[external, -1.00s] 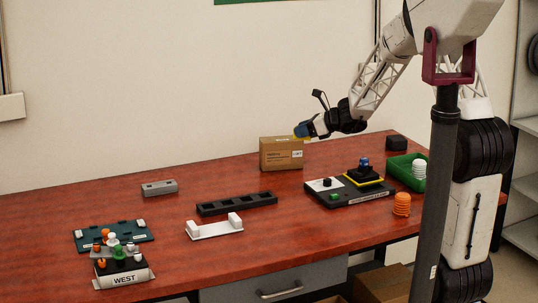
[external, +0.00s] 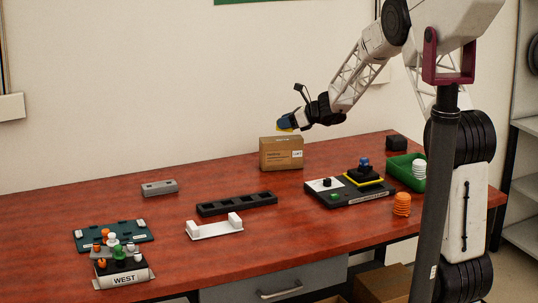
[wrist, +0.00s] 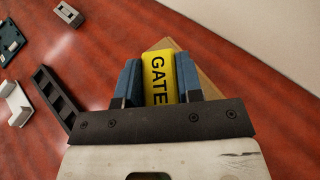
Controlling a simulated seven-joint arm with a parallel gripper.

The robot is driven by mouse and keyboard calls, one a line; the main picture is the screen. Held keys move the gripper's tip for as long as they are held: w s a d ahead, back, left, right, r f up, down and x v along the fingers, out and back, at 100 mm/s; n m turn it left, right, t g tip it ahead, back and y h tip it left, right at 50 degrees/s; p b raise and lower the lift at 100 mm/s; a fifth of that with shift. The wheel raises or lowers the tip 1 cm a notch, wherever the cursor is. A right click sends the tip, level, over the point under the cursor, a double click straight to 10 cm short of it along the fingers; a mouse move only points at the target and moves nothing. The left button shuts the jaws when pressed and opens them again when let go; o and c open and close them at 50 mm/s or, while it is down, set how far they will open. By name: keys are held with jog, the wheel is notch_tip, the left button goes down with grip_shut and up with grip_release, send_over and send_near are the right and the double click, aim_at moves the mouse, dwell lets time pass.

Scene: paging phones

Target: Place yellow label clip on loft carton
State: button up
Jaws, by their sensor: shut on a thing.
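My gripper (external: 287,121) is shut on the yellow label clip (wrist: 160,78), which reads "GATE" and lies between the two blue fingers in the wrist view. In the external view only a small bit of yellow shows at the fingertips. The brown carton (external: 279,156) stands upright at the back of the table, with a white label at its upper right front that is too small to read surely. The gripper is above the carton, with a gap between them. In the wrist view the carton (wrist: 205,82) is mostly hidden behind the clip and fingers.
A black slotted tray (external: 237,204), a white bracket (external: 215,230) and a grey block (external: 160,188) lie left of the carton. A black control box (external: 349,190) and a green bin (external: 406,171) are to the right. The "WEST" rack (external: 123,277) is front left.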

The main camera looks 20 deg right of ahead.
aim_at(280, 139)
jog(key=shift+w+f, duration=0.15)
jog(key=shift+w, duration=1.5)
jog(key=shift+f, duration=1.75)
jog(key=shift+f, duration=0.1)
jog(key=o, duration=0.9)
jog(key=shift+v, duration=0.8)
jog(key=v, duration=1)
jog(key=shift+s+r, duration=0.15)
jog(key=shift+r, duration=0.05)
